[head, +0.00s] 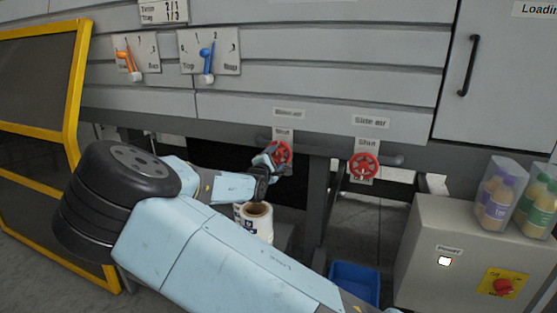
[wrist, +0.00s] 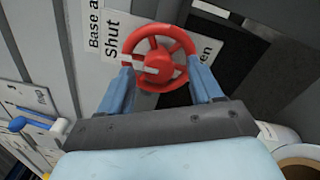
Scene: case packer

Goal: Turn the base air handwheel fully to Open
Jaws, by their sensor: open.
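The base air handwheel (wrist: 158,66) is a red spoked wheel in the wrist view, with a pale mark running from its hub to the left rim. Its white plate (wrist: 118,52) reads "Shut" on the left, and the end of "Open" shows on the right. In the head view this wheel (head: 284,153) is the left of two and partly hidden by my gripper (head: 270,160). My gripper is open, with one blue finger on each side of the wheel's lower half in the wrist view (wrist: 160,78). I cannot tell whether the fingers touch the rim.
A second red handwheel (head: 364,166) is to the right. White rolls (head: 257,224) stand below my gripper. Two selector levers, one orange (head: 127,62) and one blue (head: 207,62), are at upper left. A blue bin (head: 354,284) and a grey box (head: 440,240) with bottles are at right.

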